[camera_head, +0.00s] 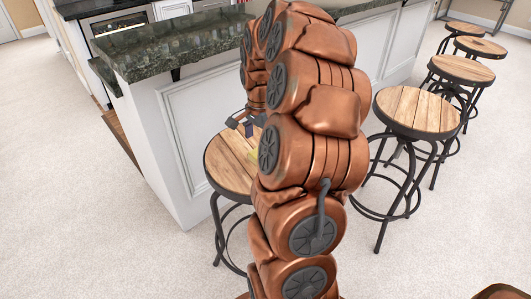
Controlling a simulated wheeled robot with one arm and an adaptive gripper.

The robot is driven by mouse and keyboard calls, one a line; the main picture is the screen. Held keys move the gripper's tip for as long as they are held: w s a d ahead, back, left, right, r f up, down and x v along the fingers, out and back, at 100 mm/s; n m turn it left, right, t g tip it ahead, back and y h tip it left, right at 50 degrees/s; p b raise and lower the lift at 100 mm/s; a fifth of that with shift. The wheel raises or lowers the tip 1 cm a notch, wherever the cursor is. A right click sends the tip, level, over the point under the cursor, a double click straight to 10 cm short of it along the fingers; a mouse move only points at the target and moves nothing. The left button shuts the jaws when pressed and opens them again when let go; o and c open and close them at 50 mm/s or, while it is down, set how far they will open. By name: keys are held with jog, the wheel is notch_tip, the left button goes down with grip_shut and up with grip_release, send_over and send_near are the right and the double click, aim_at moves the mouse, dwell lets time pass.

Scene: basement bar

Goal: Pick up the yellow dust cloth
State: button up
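A small yellow patch, likely the yellow dust cloth (253,156), shows on the wooden seat of the nearest stool (229,165), at the left edge of my arm. Most of it is hidden behind my copper arm, so its shape and extent cannot be told. My gripper (243,123) shows as small dark grey parts above the back part of that seat, left of my arm. It appears above and slightly left of the yellow patch in the picture. Its fingers are too small and partly hidden to tell whether they are open or shut.
A white bar with a dark green stone counter (180,47) stands directly behind the stool. More round wooden stools, the nearest at right (417,110), line the bar towards the back right. Beige carpet (90,200) is clear at left and in front.

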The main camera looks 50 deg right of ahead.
jog(key=f, duration=0.4)
jog(key=shift+s+a, duration=0.2)
jog(key=shift+c, duration=0.4)
jog(key=c, duration=1.3)
jog(key=shift+o, duration=0.2)
jog(key=shift+w+d+r, duration=0.1)
jog(key=shift+r, duration=1.75)
jog(key=shift+s+a, duration=0.75)
jog(key=shift+s, duration=0.1)
jog(key=s+a+r+b, duration=0.1)
jog(key=s+a+b, duration=0.1)
jog(key=s+a, duration=0.7)
jog(key=shift+s+r, duration=0.2)
jog(key=shift+s, duration=0.6)
